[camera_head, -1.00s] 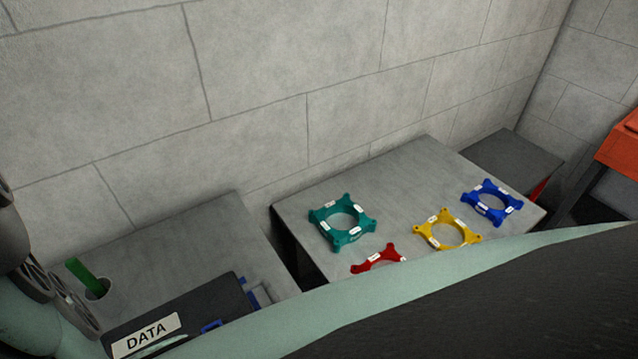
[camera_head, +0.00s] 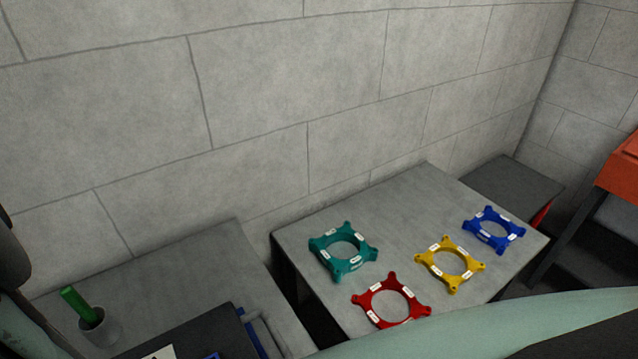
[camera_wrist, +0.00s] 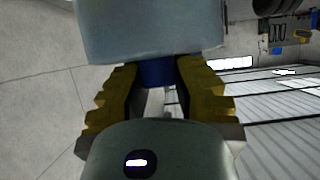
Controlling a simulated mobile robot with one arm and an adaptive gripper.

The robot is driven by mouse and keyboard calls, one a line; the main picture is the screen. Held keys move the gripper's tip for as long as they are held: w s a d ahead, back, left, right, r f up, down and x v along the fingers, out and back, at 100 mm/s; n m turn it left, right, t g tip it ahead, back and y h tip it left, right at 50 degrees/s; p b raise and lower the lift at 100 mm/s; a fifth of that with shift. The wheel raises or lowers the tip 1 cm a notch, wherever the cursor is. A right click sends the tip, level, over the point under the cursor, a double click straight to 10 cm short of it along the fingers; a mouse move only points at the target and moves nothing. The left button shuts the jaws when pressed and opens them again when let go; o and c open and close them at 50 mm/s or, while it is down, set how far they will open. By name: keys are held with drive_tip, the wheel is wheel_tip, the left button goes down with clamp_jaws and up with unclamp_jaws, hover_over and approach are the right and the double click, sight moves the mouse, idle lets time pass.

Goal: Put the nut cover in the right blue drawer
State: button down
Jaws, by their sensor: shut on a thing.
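In the wrist view, my gripper (camera_wrist: 160,82) is shut, its yellow and dark ridged fingers on either side of a small blue part. A large pale grey-blue body sits just beyond the fingertips. The blue part (camera_wrist: 157,73) and the pale body look like one held piece, which I take to be the nut cover (camera_wrist: 150,30); its full shape is cut off by the picture's top edge. The head view shows neither my fingers nor the held piece. No blue drawer can be made out in either view.
A grey table (camera_head: 390,205) holds teal (camera_head: 344,270), red (camera_head: 366,302), yellow (camera_head: 426,258) and blue (camera_head: 478,232) square frames. Left of it, a grey surface (camera_head: 190,265) bears a cup with a green stick (camera_head: 75,303) and a dark case (camera_head: 195,335). A red-orange unit (camera_head: 622,170) stands right; a block wall is behind.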

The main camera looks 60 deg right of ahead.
drive_tip(key=shift+r, duration=0.5)
